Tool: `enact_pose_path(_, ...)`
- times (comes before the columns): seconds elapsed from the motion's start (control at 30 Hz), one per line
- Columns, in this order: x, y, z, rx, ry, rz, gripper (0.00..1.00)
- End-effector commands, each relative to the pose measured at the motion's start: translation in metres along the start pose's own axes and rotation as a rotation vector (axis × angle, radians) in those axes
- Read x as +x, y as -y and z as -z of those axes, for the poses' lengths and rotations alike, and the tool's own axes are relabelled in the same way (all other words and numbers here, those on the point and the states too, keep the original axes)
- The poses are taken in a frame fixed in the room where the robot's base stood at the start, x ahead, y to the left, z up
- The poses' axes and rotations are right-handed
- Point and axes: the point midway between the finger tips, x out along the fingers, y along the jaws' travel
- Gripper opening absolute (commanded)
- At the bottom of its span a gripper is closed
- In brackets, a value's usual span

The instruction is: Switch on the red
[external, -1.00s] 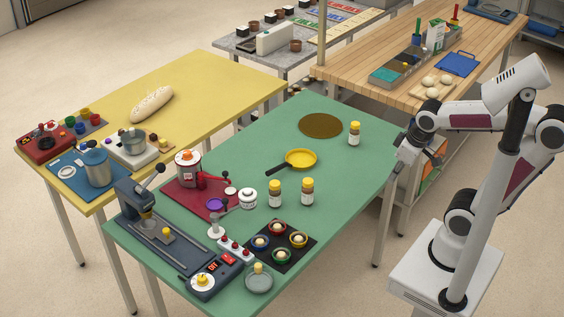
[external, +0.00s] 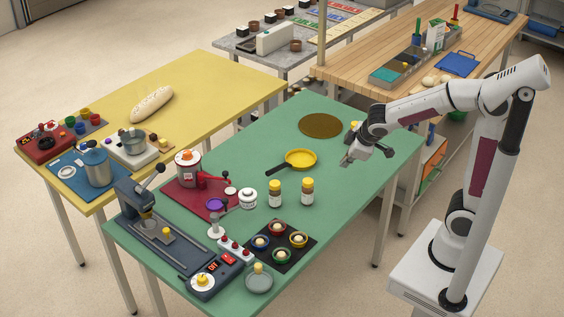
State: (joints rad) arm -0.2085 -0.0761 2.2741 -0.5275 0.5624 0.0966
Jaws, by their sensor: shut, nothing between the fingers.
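My gripper (external: 347,160) is shut and empty, above the right part of the green table (external: 350,200), right of the yellow pan. Several red things are in view, and I cannot tell which one the task means. A red box with knobs (external: 40,146) stands at the left end of the yellow table. A grey and red machine (external: 188,167) with an orange top and a red lever stands on a dark red mat (external: 178,201). A white strip with red buttons (external: 236,250) lies near the front, beside a dark blue device (external: 208,279) with a lit red display.
A yellow pan (external: 300,159), two yellow-capped jars (external: 275,197) and a black tray (external: 284,262) with several bowls stand between my gripper and the front devices. A dark coffee press (external: 135,200) stands at the left edge. The table's right front is clear.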

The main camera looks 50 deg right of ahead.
Motion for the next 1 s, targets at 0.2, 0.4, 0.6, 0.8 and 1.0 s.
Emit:
enact_pose_path(0.2, 0.024, 0.003, 0.045, -0.109, -0.078, -0.023, 0.00)
enact_pose_path(0.4, 0.044, 0.013, 0.087, -0.216, -0.164, -0.029, 0.00)
enact_pose_path(0.6, 0.063, 0.034, 0.131, -0.329, -0.265, -0.013, 0.00)
enact_pose_path(0.8, 0.079, 0.067, 0.171, -0.450, -0.374, 0.031, 0.00)
enact_pose_path(1.0, 0.089, 0.106, 0.204, -0.565, -0.481, 0.099, 0.00)
